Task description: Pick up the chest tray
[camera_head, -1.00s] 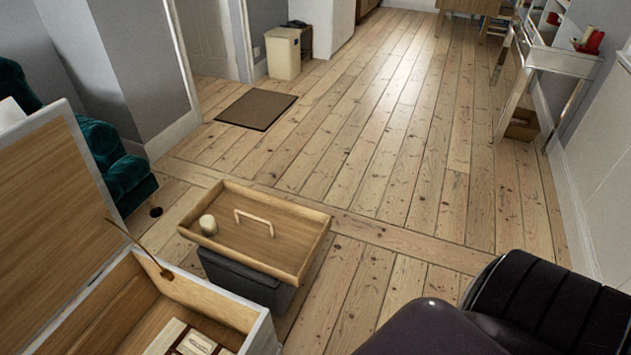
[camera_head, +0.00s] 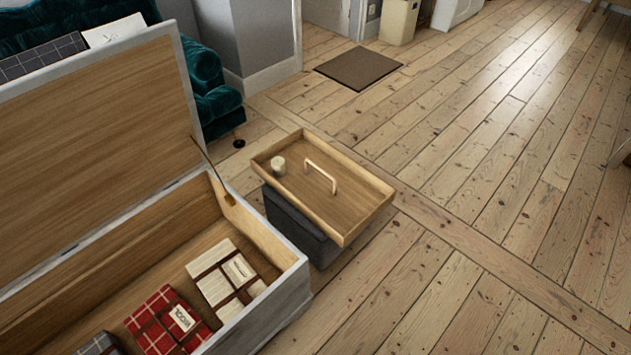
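The wooden tray (camera_head: 357,211) rests on a dark grey stool-like block (camera_head: 298,228) beside the open chest. It has a low rim, an upright light wood handle (camera_head: 321,174) in its middle and a small pale cylinder (camera_head: 279,166) near its left side. The open chest (camera_head: 262,228) fills the lower left, with its lid (camera_head: 95,145) raised. Neither of my grippers shows in the head view.
Folded blankets lie in the chest, one cream (camera_head: 223,275) and one red plaid (camera_head: 165,322). A teal sofa (camera_head: 207,85) stands behind the lid. A brown mat (camera_head: 357,68) lies farther back. Bare floorboards right of the tray are clear.

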